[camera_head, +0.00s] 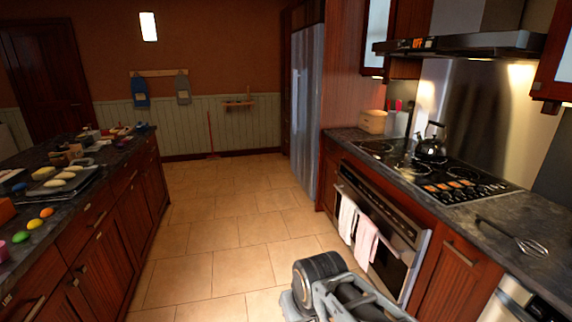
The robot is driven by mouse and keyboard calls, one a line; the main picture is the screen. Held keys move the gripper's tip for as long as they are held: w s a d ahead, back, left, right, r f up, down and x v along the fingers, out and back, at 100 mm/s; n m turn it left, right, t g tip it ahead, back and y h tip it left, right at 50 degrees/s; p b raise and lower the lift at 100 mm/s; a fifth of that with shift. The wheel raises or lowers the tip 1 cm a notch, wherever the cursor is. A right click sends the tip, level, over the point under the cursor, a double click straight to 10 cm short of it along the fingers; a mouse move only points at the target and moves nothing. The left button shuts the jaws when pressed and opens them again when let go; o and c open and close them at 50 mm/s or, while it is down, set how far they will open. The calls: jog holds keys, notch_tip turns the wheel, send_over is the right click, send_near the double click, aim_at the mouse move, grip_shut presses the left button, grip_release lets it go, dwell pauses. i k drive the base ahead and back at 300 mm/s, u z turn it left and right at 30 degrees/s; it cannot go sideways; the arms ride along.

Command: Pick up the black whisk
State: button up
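A whisk (514,237) lies on the dark stone counter (463,211) at the right, to the near side of the cooktop. Its dark handle points toward the cooktop, and its wire loops spread toward the right edge of the picture. Part of my grey and black arm shows at the bottom centre, over the floor, left of the counter and well apart from the whisk. My gripper's fingers cannot be made out.
The cooktop (440,178) holds a dark kettle (431,148). A range hood (462,44) hangs above. A cluttered island (107,167) stands at left. The tiled floor (215,215) between is clear.

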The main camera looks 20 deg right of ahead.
aim_at(480, 217)
jog(key=z, duration=0.3)
jog(key=i, duration=1.6)
jog(key=z, duration=1.75)
jog(key=i, duration=0.95)
jog(key=z, duration=1.35)
jog(key=i, duration=0.25)
